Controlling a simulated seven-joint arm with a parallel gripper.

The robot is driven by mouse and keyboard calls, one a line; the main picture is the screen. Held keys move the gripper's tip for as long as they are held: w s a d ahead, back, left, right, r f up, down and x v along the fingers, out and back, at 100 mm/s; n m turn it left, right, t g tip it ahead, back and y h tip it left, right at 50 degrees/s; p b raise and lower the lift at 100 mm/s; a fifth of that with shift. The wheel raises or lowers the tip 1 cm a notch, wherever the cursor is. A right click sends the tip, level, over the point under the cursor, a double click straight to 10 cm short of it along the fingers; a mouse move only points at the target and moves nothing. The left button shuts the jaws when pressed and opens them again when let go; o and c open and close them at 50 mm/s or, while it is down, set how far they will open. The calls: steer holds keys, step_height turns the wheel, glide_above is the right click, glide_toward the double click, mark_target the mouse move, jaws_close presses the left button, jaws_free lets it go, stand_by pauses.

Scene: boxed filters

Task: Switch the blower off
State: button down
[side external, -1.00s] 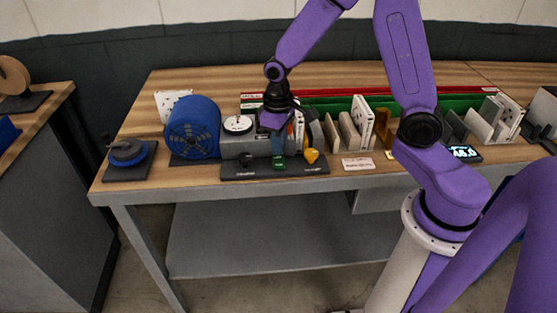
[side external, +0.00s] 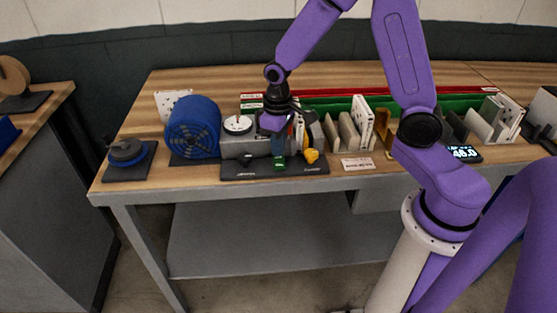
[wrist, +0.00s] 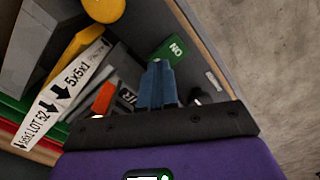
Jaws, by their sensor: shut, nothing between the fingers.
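The blower's blue drum (side external: 193,128) with its round grille stands at the bench's left, beside a grey housing (side external: 240,147) on a dark base. A green rocker switch (side external: 279,163) sits at the base's front; in the wrist view the green part (wrist: 167,52) reads ON. My gripper (side external: 279,152) points down over the switch, its blue fingers shut and empty. In the wrist view the fingertips (wrist: 158,68) are right at the edge of the green part. I cannot tell whether they touch it. The fingers hide part of the switch.
A yellow knob (side external: 311,155) is just right of the switch. A white card marked 5x6x1 (wrist: 77,80) shows beside the fingers in the wrist view. Filter slots (side external: 352,132) stand to the right. A blue-topped disc (side external: 127,153) lies far left.

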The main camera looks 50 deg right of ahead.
steer(key=shift+f, duration=0.6)
stand_by(0.3)
steer(key=shift+r, duration=3.55)
steer(key=s+a+r+n, duration=0.1)
steer(key=s+n, duration=0.3)
steer(key=s, duration=0.8)
steer(key=s+a+r+n, duration=0.1)
steer(key=s+r+n, duration=0.2)
steer(key=s, duration=0.9)
steer(key=n, duration=0.2)
steer(key=shift+a+n, duration=0.3)
steer(key=shift+w, duration=0.1)
